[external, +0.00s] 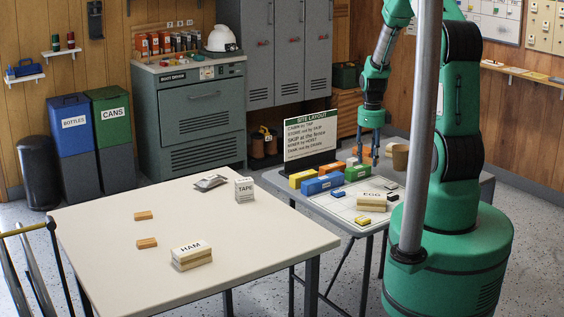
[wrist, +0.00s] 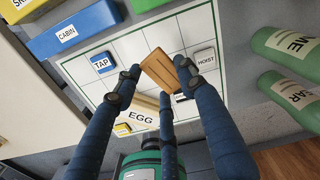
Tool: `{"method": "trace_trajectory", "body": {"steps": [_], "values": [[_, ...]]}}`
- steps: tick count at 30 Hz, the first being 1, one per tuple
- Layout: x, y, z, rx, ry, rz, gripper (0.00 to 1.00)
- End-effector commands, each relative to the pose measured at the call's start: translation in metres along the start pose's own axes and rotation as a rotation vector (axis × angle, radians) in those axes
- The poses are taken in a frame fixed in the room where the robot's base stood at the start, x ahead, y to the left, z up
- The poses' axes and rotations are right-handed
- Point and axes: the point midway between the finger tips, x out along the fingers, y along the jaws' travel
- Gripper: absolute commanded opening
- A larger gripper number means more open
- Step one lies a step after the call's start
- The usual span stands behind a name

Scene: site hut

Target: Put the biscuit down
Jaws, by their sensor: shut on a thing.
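The biscuit (wrist: 160,70) is a flat brown rectangular piece between my fingertips in the wrist view. My gripper (wrist: 158,78) is shut on it, over the gridded white layout board. Two similar small brown pieces (external: 143,215) lie on the pale table (external: 100,240), near the HAM sandwich (external: 191,256).
The layout board (wrist: 130,45) holds a TAP block (wrist: 103,63), a HOIST block (wrist: 205,58) and the EGG sandwich (wrist: 143,108). A blue CABIN block (wrist: 75,32) lies along its edge. A SITE LAYOUT sign (external: 310,140) stands behind.

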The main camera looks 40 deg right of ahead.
Motion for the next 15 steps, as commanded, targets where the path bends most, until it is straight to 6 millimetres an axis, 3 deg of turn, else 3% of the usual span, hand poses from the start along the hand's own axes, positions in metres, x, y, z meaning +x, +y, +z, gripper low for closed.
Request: {"method": "trace_trajectory", "body": {"steps": [8,15], "values": [[0.002,0.0,0.0,0.0,0.001,0.001,0.26],[0.029,0.001,0.0,-0.001,0.002,0.002,0.26]]}}
